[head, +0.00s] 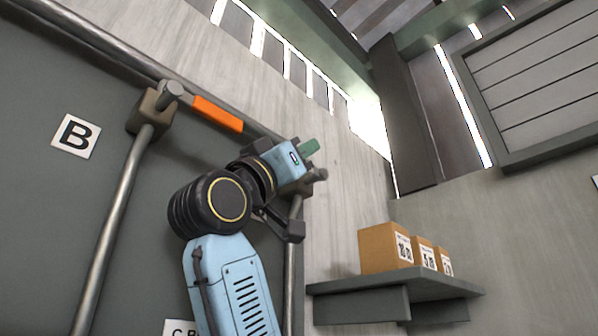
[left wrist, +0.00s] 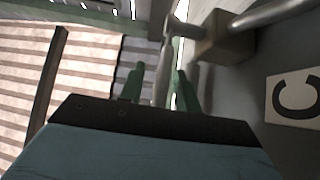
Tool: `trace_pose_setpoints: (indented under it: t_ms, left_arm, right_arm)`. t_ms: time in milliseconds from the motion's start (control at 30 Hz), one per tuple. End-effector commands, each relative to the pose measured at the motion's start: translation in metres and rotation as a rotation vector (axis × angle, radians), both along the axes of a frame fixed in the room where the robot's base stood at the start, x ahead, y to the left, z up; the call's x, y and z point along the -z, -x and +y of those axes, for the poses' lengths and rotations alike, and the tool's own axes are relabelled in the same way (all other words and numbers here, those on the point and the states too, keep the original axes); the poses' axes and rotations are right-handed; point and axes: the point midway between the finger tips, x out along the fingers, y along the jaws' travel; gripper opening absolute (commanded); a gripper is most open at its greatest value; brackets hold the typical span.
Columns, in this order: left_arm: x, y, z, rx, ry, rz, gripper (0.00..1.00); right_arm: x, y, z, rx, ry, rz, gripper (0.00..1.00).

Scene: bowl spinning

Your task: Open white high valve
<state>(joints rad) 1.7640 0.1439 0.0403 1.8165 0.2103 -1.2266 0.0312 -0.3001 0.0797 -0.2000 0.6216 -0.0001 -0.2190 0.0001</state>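The white valve handle (left wrist: 163,78) shows in the left wrist view as a pale bar running from a metal valve block (left wrist: 212,40). The handle lies between the two green fingers of my left gripper (left wrist: 159,88). The fingers stand apart, with a gap visible on the handle's left side; the right finger is close to it, and contact is unclear. In the head view my left gripper (head: 307,147) is at the second pipe's valve (head: 312,182), and it and my arm hide the handle. My right gripper is in neither view.
An orange-handled valve (head: 217,115) sits on the pipe near the B sign (head: 76,135). A C sign (left wrist: 296,95) is on the panel. A shelf (head: 400,283) with cardboard boxes (head: 385,247) is at the lower right. Space right of the gripper is open.

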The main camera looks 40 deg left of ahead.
Motion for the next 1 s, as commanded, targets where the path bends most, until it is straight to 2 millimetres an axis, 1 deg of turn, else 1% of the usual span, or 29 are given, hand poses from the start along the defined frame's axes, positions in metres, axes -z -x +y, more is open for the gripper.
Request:
trace_pose_setpoints:
  t_ms: [33,100,433,600,700,1000]
  left_arm:
    - [-0.0034,-0.0025,-0.0001,0.0,0.0,0.001,0.33]
    - [-0.0045,-0.0043,-0.0001,0.0,0.0,0.001,0.33]
    - [-0.0042,-0.0055,-0.0001,-0.001,0.001,0.0,0.33]
    - [-0.0042,-0.0054,-0.0001,-0.001,0.001,0.0,0.1]
    - [-0.0043,-0.0052,-0.0001,-0.001,0.001,0.0,0.0]
    - [-0.0042,-0.005,-0.0001,-0.001,0.001,-0.002,0.0]
  right_arm:
    - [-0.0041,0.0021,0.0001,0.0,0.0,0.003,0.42]
    - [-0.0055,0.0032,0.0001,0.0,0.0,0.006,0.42]
    - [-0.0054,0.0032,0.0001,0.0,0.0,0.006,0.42]
    - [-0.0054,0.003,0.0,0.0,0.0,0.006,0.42]
    - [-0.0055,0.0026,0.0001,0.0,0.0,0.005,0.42]
    - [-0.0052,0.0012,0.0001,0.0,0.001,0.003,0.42]
